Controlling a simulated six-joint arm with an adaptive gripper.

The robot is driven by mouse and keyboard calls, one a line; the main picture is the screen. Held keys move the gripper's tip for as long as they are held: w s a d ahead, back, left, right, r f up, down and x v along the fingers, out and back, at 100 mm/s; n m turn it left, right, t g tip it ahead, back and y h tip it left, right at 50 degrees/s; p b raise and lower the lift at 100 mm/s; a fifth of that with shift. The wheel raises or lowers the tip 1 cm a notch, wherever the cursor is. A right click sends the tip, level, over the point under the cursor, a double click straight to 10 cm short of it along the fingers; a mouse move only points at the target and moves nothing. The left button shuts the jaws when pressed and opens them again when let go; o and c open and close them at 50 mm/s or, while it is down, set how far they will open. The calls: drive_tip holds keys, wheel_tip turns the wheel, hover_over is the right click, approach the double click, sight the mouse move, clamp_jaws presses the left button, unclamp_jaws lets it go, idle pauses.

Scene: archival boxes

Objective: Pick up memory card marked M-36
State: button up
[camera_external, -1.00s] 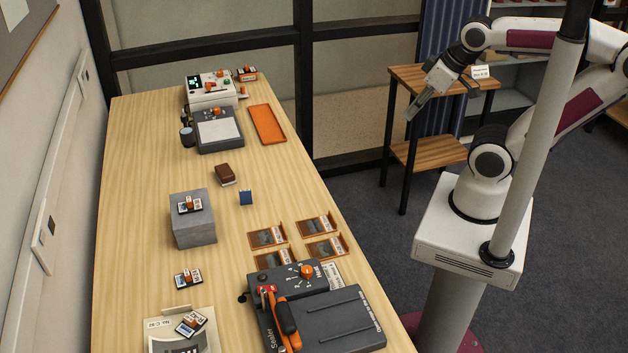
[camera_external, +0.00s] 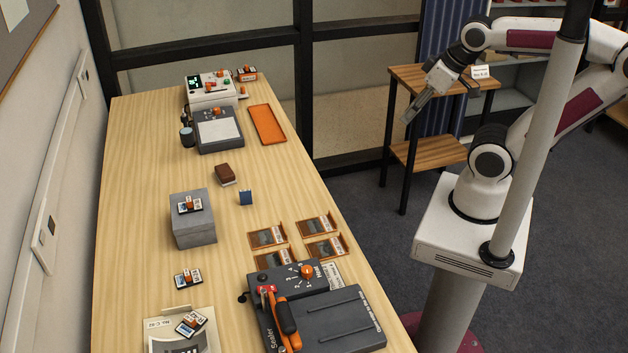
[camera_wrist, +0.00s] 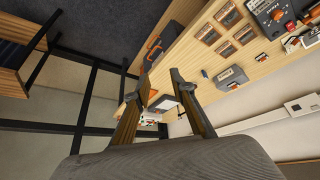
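Several small label-bearing cards with orange grips are on the long wooden table. One card (camera_external: 190,204) lies on a grey box (camera_external: 194,232). Another card (camera_external: 188,278) lies on the table in front of that box. A third (camera_external: 191,323) lies tilted on a pale sheet or folder (camera_external: 160,342) at the near edge. A further card (camera_external: 246,74) is at the far end. I cannot read M-36 on any of them. My gripper (camera_external: 416,107) is in the air right of the table, well away from the cards. In the wrist view its fingers (camera_wrist: 160,78) are apart, with nothing held.
A dark sealer (camera_external: 330,320) fills the table's near right, with several brown-framed trays (camera_external: 267,238) behind it. A brown block (camera_external: 225,174) and small blue item (camera_external: 246,198) stand mid-table. An orange tray (camera_external: 267,124) and devices (camera_external: 220,133) are farther back. A shelf stand (camera_external: 435,152) is beyond my gripper.

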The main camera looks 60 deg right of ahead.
drive_tip(key=shift+w, duration=0.15)
drive_tip(key=w+a+f+n+t, duration=0.1)
drive_tip(key=w+f+n+t, duration=0.15)
drive_tip(key=w, duration=1.05)
drive_tip(key=w+a+f+n+t, duration=0.1)
drive_tip(key=w+f, duration=0.3)
drive_tip(key=w, duration=1)
drive_tip(key=n+t+y, duration=0.2)
drive_tip(key=n+y, duration=0.2)
drive_tip(key=y, duration=0.4)
approach(246, 197)
drive_tip(key=w, duration=0.2)
drive_tip(key=shift+w+a+r+g, duration=0.15)
drive_tip(key=shift+w+g, duration=0.1)
drive_tip(key=shift+s+a+f, duration=0.15)
drive_tip(key=shift+a+f, duration=0.25)
drive_tip(key=shift+x, duration=1.3)
